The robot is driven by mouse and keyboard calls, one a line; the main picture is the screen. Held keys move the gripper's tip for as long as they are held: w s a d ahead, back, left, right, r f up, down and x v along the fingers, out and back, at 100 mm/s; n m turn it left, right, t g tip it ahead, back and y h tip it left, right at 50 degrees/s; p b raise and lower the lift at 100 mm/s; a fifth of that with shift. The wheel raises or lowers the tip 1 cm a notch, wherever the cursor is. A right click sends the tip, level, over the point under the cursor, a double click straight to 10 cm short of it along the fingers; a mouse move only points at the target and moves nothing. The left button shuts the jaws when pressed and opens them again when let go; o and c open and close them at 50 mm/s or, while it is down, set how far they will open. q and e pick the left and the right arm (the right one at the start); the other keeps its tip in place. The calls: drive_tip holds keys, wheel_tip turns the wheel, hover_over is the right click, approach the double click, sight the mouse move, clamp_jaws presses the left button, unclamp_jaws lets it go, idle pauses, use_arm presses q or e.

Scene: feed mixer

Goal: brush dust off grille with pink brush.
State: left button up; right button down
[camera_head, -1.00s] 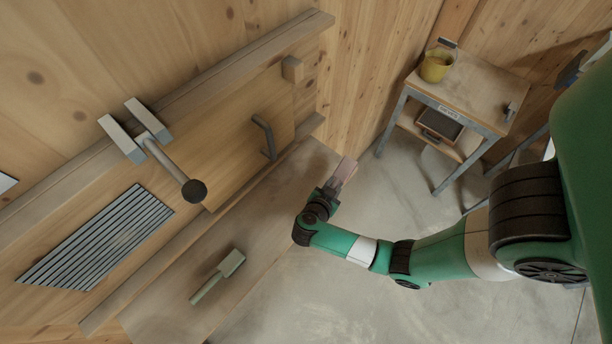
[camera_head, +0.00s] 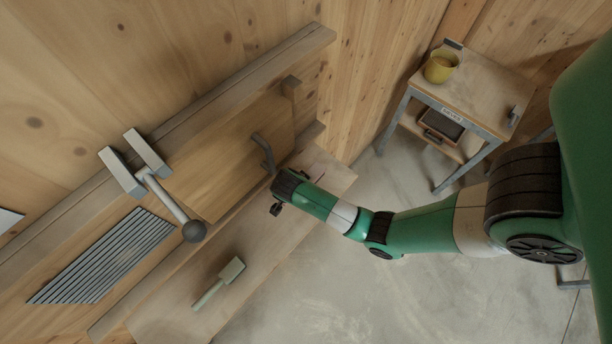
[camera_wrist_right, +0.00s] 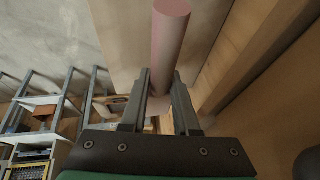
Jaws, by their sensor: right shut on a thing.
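The grille (camera_head: 103,258), a panel of parallel grey slats, is set in the wooden front at the lower left of the head view. I cannot clearly make out dust on it. My right gripper (camera_wrist_right: 158,92) is shut on the pink brush (camera_wrist_right: 169,45), whose round pink handle stands up between the fingers in the right wrist view. Its bristle end cannot be made out. In the head view the right wrist is over the wooden ledge, well right of the grille, and mostly hides gripper and brush. My left gripper is not in view.
A lever with a round dark knob (camera_head: 194,231) juts out between grille and wrist. A dark handle (camera_head: 262,150) is near the wrist.

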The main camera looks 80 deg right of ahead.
wheel_tip(320, 180, down, 5)
drive_tip(key=shift+f+b, duration=0.1)
drive_tip(key=shift+b, duration=0.6)
wheel_tip(320, 180, down, 4)
drive_tip(key=shift+f, duration=0.1)
drive_tip(key=c, duration=0.7)
unclamp_jaws()
drive_tip(key=shift+o, duration=0.2)
drive_tip(key=shift+f+b, duration=0.1)
drive_tip(key=shift+b, duration=0.25)
drive_tip(key=shift+f+b, duration=0.3)
drive_tip(key=shift+b, duration=0.3)
drive_tip(key=p+v, duration=0.3)
drive_tip(key=v, duration=0.9)
drive_tip(key=shift+s+p, duration=0.15)
drive_tip(key=shift+p, duration=0.2)
